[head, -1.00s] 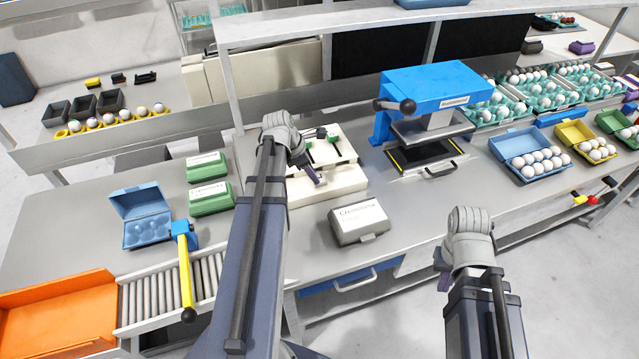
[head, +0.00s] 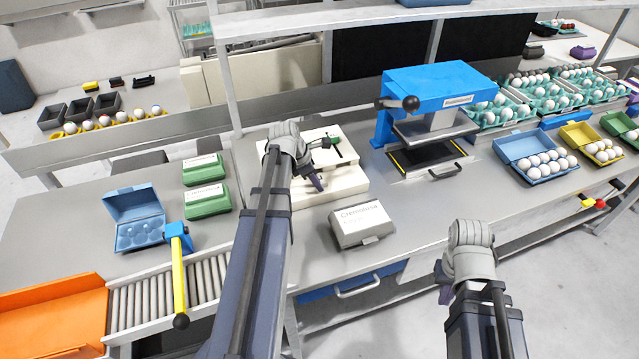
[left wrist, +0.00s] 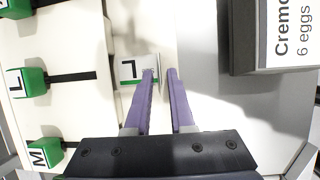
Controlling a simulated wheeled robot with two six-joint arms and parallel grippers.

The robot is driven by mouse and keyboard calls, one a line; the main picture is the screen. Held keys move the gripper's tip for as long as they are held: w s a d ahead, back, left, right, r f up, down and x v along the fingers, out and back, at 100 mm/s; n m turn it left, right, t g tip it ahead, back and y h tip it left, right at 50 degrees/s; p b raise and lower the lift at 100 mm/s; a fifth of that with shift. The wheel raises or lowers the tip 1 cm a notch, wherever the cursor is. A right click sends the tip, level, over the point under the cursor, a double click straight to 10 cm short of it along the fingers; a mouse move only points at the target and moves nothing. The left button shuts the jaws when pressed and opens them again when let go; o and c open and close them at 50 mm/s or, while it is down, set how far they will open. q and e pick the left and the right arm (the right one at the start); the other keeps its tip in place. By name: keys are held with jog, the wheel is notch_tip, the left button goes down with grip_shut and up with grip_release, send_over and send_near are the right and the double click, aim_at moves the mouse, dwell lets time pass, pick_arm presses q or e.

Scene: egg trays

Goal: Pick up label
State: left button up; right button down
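A white label marked "L" with a green edge (left wrist: 130,68) lies at the cream dispenser (head: 335,190) in the left wrist view. My left gripper (left wrist: 159,72) is open with a narrow gap, its purple fingers pointing at the label's right end. The left finger overlaps the label; I cannot tell whether it touches. In the head view my left gripper (head: 318,182) is low over the dispenser's front. Green blocks marked "L" (left wrist: 30,82) and "M" (left wrist: 45,153) sit on the dispenser. My right gripper (head: 443,281) hangs before the table, its fingers mostly hidden.
Green cartons (head: 206,200) and an open blue carton (head: 136,215) are at left. A roller conveyor (head: 140,300) is at front left.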

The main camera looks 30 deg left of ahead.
pick_arm(q)
grip_shut()
